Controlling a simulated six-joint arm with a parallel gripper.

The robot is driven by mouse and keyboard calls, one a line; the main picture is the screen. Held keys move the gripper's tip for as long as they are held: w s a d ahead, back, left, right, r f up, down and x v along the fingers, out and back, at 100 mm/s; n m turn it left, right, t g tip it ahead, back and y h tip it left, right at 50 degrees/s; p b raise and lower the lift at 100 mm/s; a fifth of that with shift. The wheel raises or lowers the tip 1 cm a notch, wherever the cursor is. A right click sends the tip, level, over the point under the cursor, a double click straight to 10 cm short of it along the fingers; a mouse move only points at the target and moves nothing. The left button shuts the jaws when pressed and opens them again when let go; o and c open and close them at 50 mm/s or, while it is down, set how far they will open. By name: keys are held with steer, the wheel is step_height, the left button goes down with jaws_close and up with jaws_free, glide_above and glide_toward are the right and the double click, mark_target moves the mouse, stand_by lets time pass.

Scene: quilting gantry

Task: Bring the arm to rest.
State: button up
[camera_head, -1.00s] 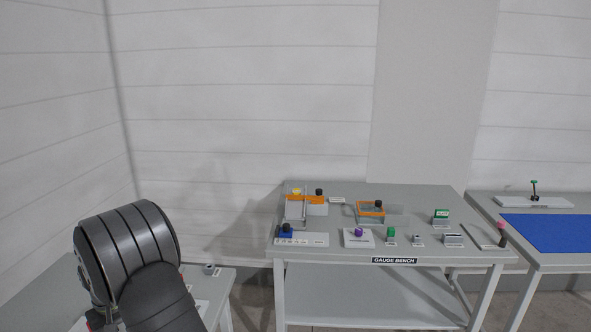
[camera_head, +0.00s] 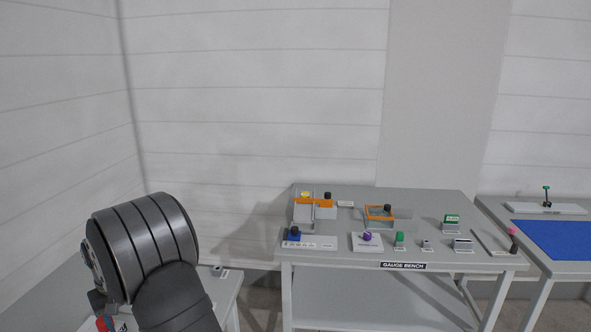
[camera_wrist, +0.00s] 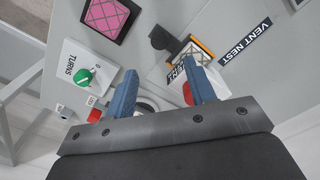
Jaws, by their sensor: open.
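My gripper (camera_wrist: 160,84) shows in the wrist view with its two blue fingers apart. It is open, and I see nothing clamped between the fingers. Beyond and partly behind them are a pale round part and red pieces on a grey surface; the fingers hide some of these, and I cannot tell the gap. In the head view my dark arm link fills the lower left, over a grey table (camera_head: 228,288), and the fingers cannot be made out there.
The wrist view shows a TURNS plate with a green knob (camera_wrist: 84,76), a pink gridded panel (camera_wrist: 106,17), an orange-edged part (camera_wrist: 194,51) and a VENT NEST label (camera_wrist: 245,40). A gauge bench (camera_head: 350,262) with several fixtures stands right; a blue mat (camera_head: 560,240) lies beyond.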

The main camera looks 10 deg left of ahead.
step_height(320, 180, down, 11)
steer(key=shift+r, duration=0.2)
steer(key=s, duration=1)
steer(key=shift+s+r, duration=0.15)
step_height(320, 180, up, 18)
steer(key=s+a+f+n, duration=0.2)
steer(key=s+f+n, duration=0.5)
steer(key=f, duration=0.3)
steer(key=shift+s+a+n, duration=0.15)
steer(key=shift+s+n, duration=0.15)
steer(key=shift+s, duration=0.15)
steer(key=shift+c, duration=0.2)
